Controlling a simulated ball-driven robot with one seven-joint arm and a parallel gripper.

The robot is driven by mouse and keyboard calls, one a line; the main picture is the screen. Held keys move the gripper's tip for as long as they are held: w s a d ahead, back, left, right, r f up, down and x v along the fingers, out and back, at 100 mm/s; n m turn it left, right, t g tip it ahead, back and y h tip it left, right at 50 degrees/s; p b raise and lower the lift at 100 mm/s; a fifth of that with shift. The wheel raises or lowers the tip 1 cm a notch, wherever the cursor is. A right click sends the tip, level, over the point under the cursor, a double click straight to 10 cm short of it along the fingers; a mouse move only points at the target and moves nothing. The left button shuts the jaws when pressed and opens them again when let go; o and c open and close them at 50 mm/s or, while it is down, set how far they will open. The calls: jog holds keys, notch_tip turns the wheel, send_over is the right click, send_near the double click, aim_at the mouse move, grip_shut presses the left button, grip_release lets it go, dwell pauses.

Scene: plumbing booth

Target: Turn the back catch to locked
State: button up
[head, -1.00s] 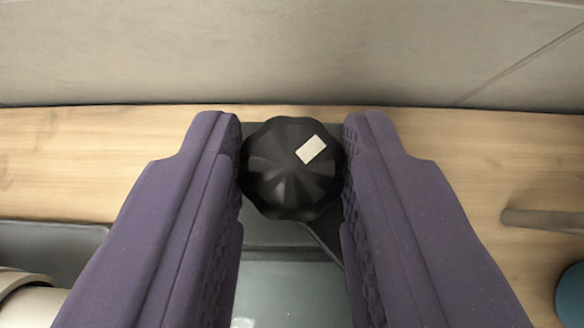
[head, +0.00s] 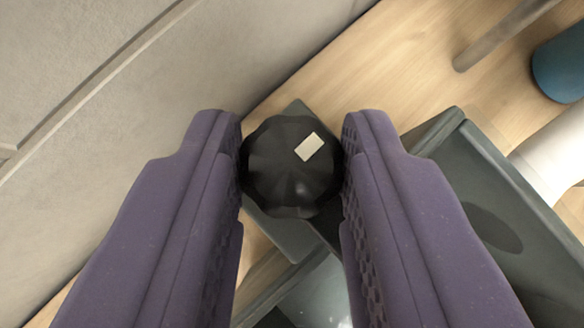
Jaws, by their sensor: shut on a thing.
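The back catch shows as a black fluted knob (head: 283,178) with a pale rectangular mark (head: 309,147) on its top, toward the right jaw. My gripper (head: 291,165) is shut on the knob, one purple jaw pressed to each side. A dark grey plate (head: 294,240) lies under the knob and shows slantwise behind and in front of it. The jaws hide parts of the plate and its surroundings. I see no label for the locked position.
A grey wall (head: 160,90) runs diagonally close on the left. A wooden surface (head: 400,60) lies at the upper right, with a grey rod (head: 500,35) and a blue round object (head: 562,65). A dark grey box-like part (head: 480,190) and a white cylinder (head: 560,155) are at the right.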

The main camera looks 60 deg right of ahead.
jog(key=shift+s+a+f+m, duration=0.1)
jog(key=shift+f+m, duration=0.15)
jog(key=shift+m, duration=0.05)
jog(key=o, duration=1.1)
jog(key=shift+c, duration=0.2)
jog(key=shift+r, duration=0.1)
jog(key=shift+a+r, duration=0.2)
jog(key=shift+r, duration=0.1)
jog(key=p+v, duration=0.1)
jog(key=v, duration=0.6)
jog(key=shift+a, duration=0.15)
